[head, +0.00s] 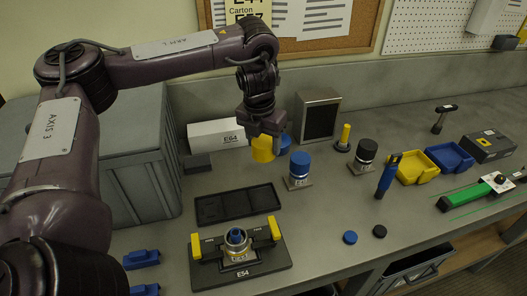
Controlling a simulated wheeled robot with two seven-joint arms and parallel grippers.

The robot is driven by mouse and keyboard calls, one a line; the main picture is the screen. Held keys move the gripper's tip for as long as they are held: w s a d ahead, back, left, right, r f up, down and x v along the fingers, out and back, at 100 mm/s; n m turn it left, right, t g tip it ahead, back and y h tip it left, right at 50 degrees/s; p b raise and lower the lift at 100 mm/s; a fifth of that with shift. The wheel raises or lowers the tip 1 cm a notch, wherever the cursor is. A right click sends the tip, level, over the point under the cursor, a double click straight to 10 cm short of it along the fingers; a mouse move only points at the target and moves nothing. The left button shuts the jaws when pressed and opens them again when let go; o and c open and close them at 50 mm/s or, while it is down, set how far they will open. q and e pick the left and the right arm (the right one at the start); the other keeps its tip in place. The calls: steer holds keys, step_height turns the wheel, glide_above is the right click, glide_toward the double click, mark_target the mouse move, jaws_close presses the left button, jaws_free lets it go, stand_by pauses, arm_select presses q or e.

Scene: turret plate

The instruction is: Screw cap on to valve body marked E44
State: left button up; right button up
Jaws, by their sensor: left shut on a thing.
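My left gripper (264,130) points down above the back of the bench, shut on a yellow cylindrical piece (263,149) that looks like a cap. A valve body (237,240), a metal ring with a blue centre, stands upright in a black fixture plate (260,267) between two yellow clamps. The plate's front label looks like E54; the small label on the body is hard to read. The gripper is behind and above this fixture, apart from it. A blue-topped body (299,168) and a black-topped body (365,155) stand right of the gripper. My right gripper is out of view.
A black tray (235,204) lies behind the fixture. A white box (215,134) and a dark-fronted box (319,117) stand at the back. Yellow (415,168) and blue (449,157) bins stand right.

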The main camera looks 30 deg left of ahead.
mark_target(263, 141)
arm_select(q)
step_height(263, 141, up, 2)
steer(key=shift+r+p, duration=0.1)
steer(key=shift+p, duration=0.3)
steer(key=shift+r+p, duration=2.3)
steer(key=shift+p, duration=0.5)
